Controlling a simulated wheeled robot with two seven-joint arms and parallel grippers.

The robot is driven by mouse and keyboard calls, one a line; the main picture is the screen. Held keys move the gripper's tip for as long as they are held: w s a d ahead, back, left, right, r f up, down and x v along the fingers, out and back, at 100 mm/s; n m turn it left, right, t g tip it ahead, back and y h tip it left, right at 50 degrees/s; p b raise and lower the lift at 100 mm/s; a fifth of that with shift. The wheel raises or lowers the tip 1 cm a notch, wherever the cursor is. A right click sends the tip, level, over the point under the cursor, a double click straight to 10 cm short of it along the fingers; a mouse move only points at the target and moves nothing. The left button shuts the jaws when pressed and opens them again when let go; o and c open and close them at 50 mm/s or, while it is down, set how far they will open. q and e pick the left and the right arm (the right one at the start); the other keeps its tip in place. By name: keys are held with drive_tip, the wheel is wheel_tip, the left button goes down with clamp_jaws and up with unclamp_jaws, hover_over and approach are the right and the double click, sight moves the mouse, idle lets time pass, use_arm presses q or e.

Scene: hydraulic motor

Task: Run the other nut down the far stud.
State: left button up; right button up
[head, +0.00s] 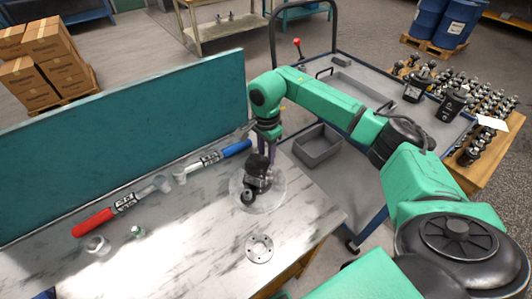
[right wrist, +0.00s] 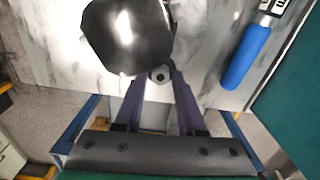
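The dark hydraulic motor (head: 255,172) stands on a pale round disc (head: 275,196) on the marbled bench top. My right gripper (head: 266,150) reaches down close behind the motor. In the right wrist view, its two purple fingers (right wrist: 160,80) close in on both sides of a small hex nut (right wrist: 160,74), beside the motor's black body (right wrist: 128,35). A stud end seems to show in the nut's centre; how far down the nut sits is hidden. The other stud and nut cannot be made out. My left gripper is out of view.
A red-handled wrench (head: 93,222) and a blue-handled wrench (head: 236,149) lie along the teal panel (head: 125,125). A holed metal flange (head: 259,248), a clear ring (head: 97,244) and a small green part (head: 137,231) lie on the bench. A grey cart (head: 350,85) stands behind.

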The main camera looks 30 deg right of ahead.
idle(0.3)
drive_tip(key=n+b, duration=0.1)
drive_tip(key=n, duration=0.1)
drive_tip(key=shift+f+n, duration=0.15)
drive_tip(key=shift+n, duration=0.25)
drive_tip(key=shift+n+b, duration=0.45)
drive_tip(key=shift+n, duration=0.65)
drive_tip(key=n, duration=0.4)
drive_tip(key=shift+b, duration=0.35)
drive_tip(key=shift+n, duration=0.7)
